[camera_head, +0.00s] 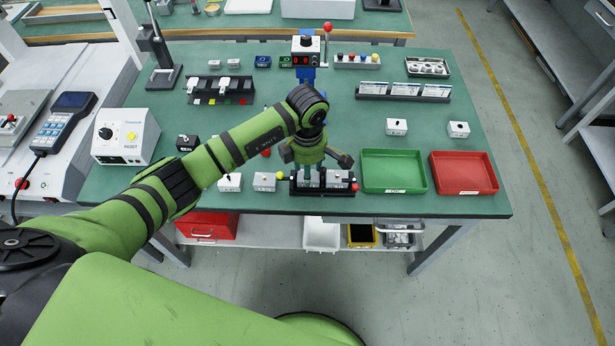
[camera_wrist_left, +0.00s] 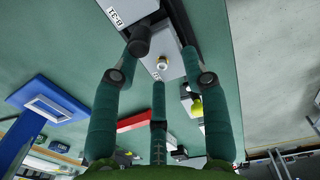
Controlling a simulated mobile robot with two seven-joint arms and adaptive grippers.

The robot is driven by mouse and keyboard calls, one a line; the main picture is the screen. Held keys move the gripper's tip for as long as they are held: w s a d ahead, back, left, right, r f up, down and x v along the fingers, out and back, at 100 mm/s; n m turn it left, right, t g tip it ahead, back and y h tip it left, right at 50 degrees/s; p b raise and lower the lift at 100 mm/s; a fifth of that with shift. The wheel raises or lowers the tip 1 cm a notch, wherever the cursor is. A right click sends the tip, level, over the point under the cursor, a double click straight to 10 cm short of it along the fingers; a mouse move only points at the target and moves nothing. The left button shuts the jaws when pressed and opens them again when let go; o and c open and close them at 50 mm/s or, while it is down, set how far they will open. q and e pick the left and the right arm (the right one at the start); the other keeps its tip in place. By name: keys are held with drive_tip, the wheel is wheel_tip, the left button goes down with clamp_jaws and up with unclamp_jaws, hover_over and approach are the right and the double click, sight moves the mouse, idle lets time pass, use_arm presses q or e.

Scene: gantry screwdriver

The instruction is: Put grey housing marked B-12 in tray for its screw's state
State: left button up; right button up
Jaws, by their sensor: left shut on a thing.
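My left gripper (camera_head: 315,165) is over a black holder (camera_head: 322,191) at the table's front edge. In the left wrist view the fingers (camera_wrist_left: 160,75) are closed around a grey housing (camera_wrist_left: 175,66) with a brassy screw head on its face. No label on this housing is readable. Another housing marked B-31 (camera_wrist_left: 122,12) sits beside it. In the head view, the grey blocks in the holder (camera_head: 336,178) are partly hidden by my gripper. A green tray (camera_head: 393,188) and a red tray (camera_head: 464,189) lie to the right, both empty. My right gripper is out of view.
Small pale housings stand at the right (camera_head: 396,127) (camera_head: 458,129) and at the left (camera_head: 229,183) (camera_head: 264,182). A gantry device (camera_head: 306,48) and racks line the back. A white control box (camera_head: 125,137) stands left. The mid-right green tabletop is largely clear.

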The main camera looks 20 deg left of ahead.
use_arm(q)
drive_tip(key=shift+s+d+g+p, duration=0.2)
drive_tip(key=shift+s+g+p, duration=0.15)
drive_tip(key=shift+p, duration=0.2)
clamp_jaws()
drive_tip(key=shift+w+r+p, duration=0.25)
drive_tip(key=shift+r+p, duration=0.5)
drive_tip(key=shift+r, duration=0.35)
drive_tip(key=shift+r+p, duration=0.7)
drive_tip(key=shift+r, duration=0.4)
drive_tip(key=shift+w, duration=0.1)
